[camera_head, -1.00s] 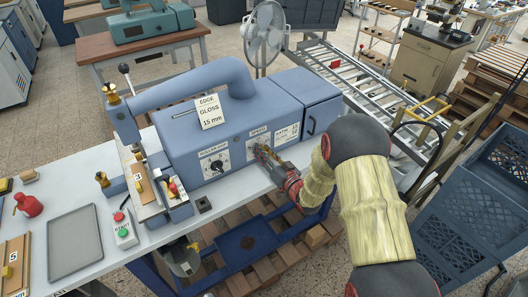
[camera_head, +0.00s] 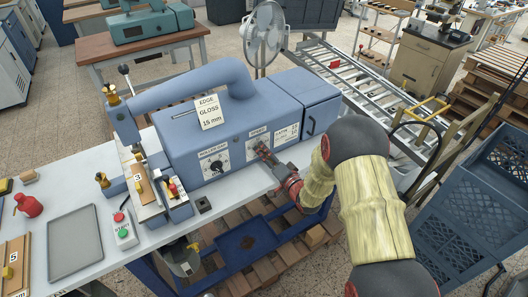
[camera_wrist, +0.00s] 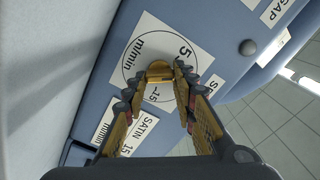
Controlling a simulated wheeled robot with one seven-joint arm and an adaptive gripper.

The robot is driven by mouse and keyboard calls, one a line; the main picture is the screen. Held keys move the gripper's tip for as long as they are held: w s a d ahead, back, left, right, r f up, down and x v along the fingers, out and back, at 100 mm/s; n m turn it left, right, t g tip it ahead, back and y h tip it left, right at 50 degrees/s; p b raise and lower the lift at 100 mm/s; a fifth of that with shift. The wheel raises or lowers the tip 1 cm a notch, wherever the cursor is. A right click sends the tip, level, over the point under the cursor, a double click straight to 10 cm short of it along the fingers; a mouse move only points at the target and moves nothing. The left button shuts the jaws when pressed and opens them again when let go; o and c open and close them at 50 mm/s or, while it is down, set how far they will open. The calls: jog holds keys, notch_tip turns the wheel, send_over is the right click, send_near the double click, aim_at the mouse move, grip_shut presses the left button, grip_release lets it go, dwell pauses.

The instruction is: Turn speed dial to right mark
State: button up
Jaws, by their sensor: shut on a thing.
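The speed dial (camera_wrist: 160,72) is a small brass-coloured knob on a round printed scale with 5, 15 and m/min in the wrist view. My gripper (camera_wrist: 161,76) is shut on it, one finger on each side. In the head view, my gripper (camera_head: 263,150) reaches the front of the blue machine (camera_head: 220,125) from the right, at the white SPEED plate (camera_head: 257,133). The fingers hide the dial there. Part of the scale is covered in the wrist view, and I cannot tell which mark the dial points at.
Left of the SPEED plate is another black dial (camera_head: 220,168) on a white plate. A SATIN label (camera_wrist: 141,131) lies close to my fingers. A start-stop box (camera_head: 124,232) and a grey tray (camera_head: 74,243) are on the bench. Blue crates (camera_head: 465,245) stand at the right.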

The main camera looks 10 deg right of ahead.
jog(key=m+p, duration=0.1)
jog(key=m, duration=0.5)
jog(key=shift+f, duration=0.15)
jog(key=shift+m, duration=0.4)
jog(key=o, duration=1)
jog(key=shift+o, duration=0.6)
jog(key=v, duration=1.2)
